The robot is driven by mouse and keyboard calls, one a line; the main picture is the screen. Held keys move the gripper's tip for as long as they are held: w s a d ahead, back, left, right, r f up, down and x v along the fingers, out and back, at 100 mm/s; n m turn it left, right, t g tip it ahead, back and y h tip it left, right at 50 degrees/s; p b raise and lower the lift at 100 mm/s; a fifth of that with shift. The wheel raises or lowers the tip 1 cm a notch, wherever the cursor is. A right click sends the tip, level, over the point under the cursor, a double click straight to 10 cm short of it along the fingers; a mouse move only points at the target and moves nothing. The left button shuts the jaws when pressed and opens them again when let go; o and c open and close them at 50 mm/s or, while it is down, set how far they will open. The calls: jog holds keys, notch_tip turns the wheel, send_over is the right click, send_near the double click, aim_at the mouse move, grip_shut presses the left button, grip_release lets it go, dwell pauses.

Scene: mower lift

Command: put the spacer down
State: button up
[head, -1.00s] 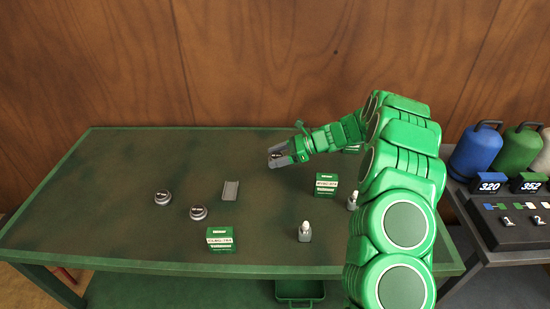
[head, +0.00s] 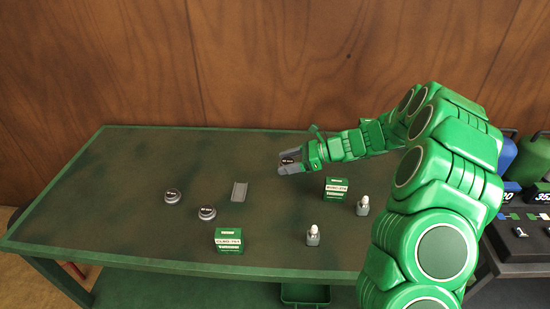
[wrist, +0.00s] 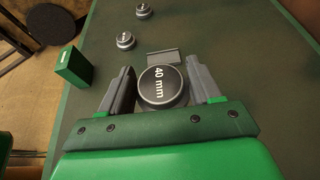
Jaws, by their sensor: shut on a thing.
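My gripper (head: 290,164) is over the back middle of the green table (head: 120,170). It is shut on a round dark spacer (wrist: 161,88), whose top reads "40 mm" in the wrist view. The spacer sits between both fingers; whether it touches the table cannot be told. Two similar round spacers stand on the table to the left, one farther left (head: 172,196) and one nearer the front (head: 207,213). They also show at the top of the wrist view, at the upper (wrist: 143,11) and lower (wrist: 125,40) spots.
A small grey channel-shaped piece (head: 240,191) lies left of my gripper. Green boxes stand at the front (head: 228,240) and right (head: 337,188). The table's left part is clear.

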jog(key=w+a+m+t, duration=0.4)
jog(key=w+a, duration=0.2)
jog(key=w, duration=0.3)
jog(key=h, duration=0.1)
send_over(265, 153)
jog(key=s+d, duration=0.1)
jog(key=s, duration=0.2)
jog(key=shift+t, duration=0.3)
notch_tip(265, 153, down, 6)
jog(key=shift+w+a+f, duration=0.15)
jog(key=shift+w+f, duration=0.35)
jog(key=shift+f, duration=0.1)
jog(key=shift+w+a+f, duration=0.15)
jog(key=shift+w+f, duration=0.35)
jog(key=shift+f, duration=0.1)
jog(key=shift+w+f, duration=0.25)
jog(key=shift+w, duration=0.1)
jog(key=shift+w+a+f, duration=0.15)
jog(key=shift+w+f, duration=0.15)
jog(key=shift+f, duration=1.65)
jog(key=shift+f, duration=0.1)
jog(key=o, duration=1.2)
